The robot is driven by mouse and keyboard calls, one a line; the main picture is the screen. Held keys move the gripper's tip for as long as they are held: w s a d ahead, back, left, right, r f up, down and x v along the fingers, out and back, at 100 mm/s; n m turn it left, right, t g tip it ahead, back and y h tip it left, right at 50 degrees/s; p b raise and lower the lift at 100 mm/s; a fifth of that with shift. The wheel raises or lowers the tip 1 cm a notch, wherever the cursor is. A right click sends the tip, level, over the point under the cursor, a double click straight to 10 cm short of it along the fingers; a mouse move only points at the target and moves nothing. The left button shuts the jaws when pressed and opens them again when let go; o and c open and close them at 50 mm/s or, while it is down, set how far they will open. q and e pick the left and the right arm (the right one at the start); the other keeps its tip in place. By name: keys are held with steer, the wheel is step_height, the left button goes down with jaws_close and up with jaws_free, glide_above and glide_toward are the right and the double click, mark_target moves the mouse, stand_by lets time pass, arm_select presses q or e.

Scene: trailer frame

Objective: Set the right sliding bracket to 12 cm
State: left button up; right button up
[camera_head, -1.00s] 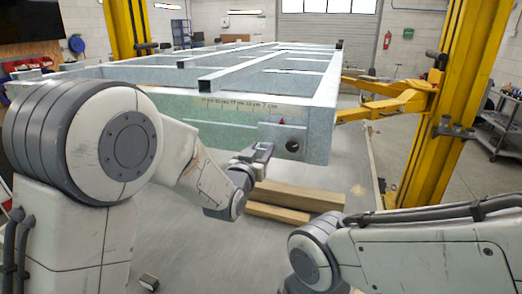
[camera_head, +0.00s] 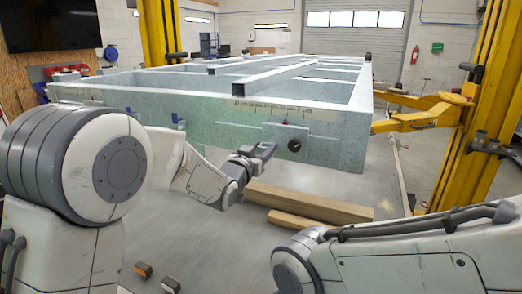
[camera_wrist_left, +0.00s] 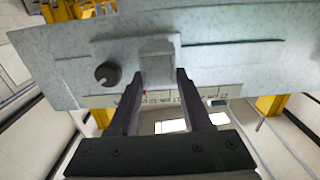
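The right sliding bracket is a grey plate (camera_head: 284,136) with a dark round knob (camera_head: 295,145) on the front beam of the trailer frame. The knob (camera_wrist_left: 108,74) also shows in the left wrist view, beside the bracket's block (camera_wrist_left: 158,62). A pale scale strip (camera_head: 258,107) with cm marks runs along the beam above. A small red mark at the bracket's top appears near the 12 cm label, too small to read surely. My right gripper is out of view.
Wooden beams (camera_head: 310,203) lie on the floor below. A yellow lift post (camera_head: 470,120) and its arm (camera_head: 420,115) stand at the right. Small blocks (camera_head: 143,269) lie on the floor.

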arm_select(q)
steer(key=shift+o, duration=0.5)
steer(key=shift+s+a, duration=0.1)
steer(key=shift+s, duration=0.1)
steer(key=b+v, duration=0.4)
steer(key=v, duration=0.6)
steer(key=shift+b, duration=0.3)
